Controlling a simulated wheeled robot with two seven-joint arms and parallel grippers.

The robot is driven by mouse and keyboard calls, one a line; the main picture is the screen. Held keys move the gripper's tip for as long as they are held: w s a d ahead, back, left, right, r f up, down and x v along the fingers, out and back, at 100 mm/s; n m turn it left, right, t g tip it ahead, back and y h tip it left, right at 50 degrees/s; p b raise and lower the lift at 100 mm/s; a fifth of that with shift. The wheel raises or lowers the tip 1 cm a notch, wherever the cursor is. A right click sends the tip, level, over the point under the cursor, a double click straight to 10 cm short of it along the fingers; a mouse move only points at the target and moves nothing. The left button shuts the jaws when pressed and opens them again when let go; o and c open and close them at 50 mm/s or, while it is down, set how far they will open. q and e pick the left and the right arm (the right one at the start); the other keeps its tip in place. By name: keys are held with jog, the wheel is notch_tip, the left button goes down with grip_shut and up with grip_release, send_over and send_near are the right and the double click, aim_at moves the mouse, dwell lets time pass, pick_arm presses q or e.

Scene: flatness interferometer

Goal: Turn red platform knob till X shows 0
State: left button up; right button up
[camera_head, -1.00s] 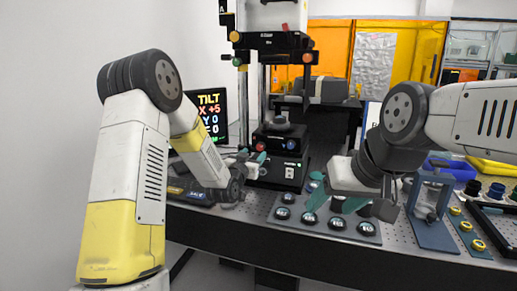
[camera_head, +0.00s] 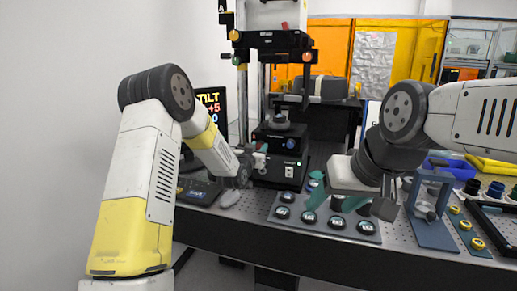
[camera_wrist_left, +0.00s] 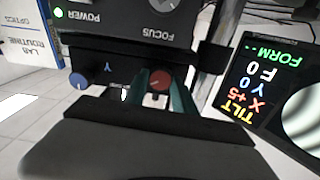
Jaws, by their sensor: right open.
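The red platform knob (camera_wrist_left: 160,79) is on the front of the black platform unit (camera_head: 278,168), right of the blue Y knob (camera_wrist_left: 78,81) in the left wrist view. My left gripper (camera_wrist_left: 161,96) has its two teal fingers apart, one on each side of the red knob; whether they touch it is unclear. In the head view my left gripper (camera_head: 257,160) is at the unit's left front. The screen (camera_wrist_left: 252,85) reads X +5, Y 0, F 0; in the head view my arm partly covers the screen (camera_head: 211,101). My right gripper (camera_head: 334,201) is open and empty above the button panel.
A panel with several round black buttons (camera_head: 308,215) lies at the table's front. A blue stand (camera_head: 432,232) is to its right. A black column rig (camera_head: 270,42) rises behind the platform unit. A grey mouse-like object (camera_head: 229,198) lies near my left gripper.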

pick_arm(q)
grip_shut()
jog(key=n, duration=0.4)
jog(key=shift+a+n, duration=0.1)
jog(key=shift+n, duration=0.3)
jog(key=n, duration=0.6)
jog(key=shift+n, duration=0.4)
jog(key=o, duration=0.9)
grip_release()
jog(key=shift+o, duration=0.2)
